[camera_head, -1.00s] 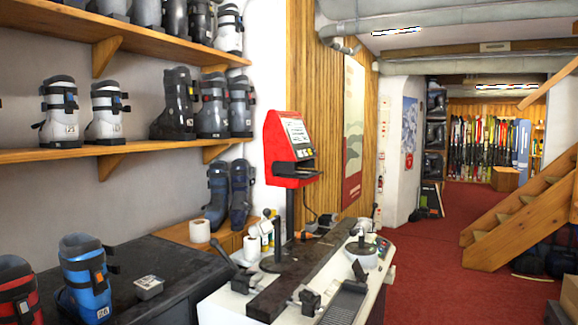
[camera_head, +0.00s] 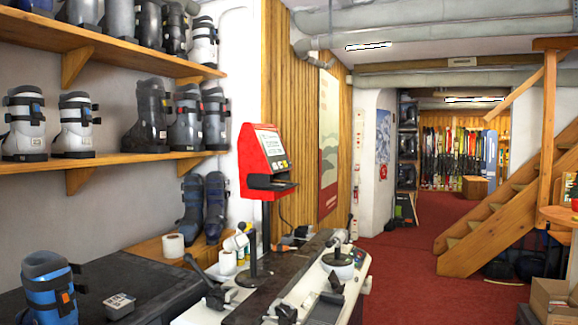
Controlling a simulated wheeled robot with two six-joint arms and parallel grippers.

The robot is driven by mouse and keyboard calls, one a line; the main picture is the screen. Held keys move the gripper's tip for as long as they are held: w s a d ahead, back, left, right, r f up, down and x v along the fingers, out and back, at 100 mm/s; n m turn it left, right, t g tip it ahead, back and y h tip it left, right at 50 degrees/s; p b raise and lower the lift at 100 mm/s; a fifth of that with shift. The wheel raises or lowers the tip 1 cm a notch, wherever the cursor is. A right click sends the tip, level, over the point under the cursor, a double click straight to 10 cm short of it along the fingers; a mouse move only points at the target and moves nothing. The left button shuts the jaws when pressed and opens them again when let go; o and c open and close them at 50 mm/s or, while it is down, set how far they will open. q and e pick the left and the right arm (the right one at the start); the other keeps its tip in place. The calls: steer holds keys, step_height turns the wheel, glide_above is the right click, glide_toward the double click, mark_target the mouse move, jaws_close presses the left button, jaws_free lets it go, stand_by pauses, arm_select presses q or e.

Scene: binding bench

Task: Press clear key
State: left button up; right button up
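A red terminal (camera_head: 247,163) with a tilted screen (camera_head: 268,140) stands on a dark post (camera_head: 253,240) above the binding bench (camera_head: 318,303). Small key-like patches (camera_head: 281,164) show below its screen, and a dark ledge juts from its lower front. The labels are too small to read, so I cannot tell which key is clear. Neither of my grippers is in the view.
Clamps and tools crowd the bench. A dark counter (camera_head: 145,270) at the left holds a blue boot (camera_head: 50,285) and a small grey box (camera_head: 119,305). Red carpet (camera_head: 400,300) lies open right of the bench. Wooden stairs (camera_head: 490,235) and cardboard boxes (camera_head: 548,295) stand farther right.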

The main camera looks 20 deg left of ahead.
arm_select(q)
jaws_close()
stand_by(1.6)
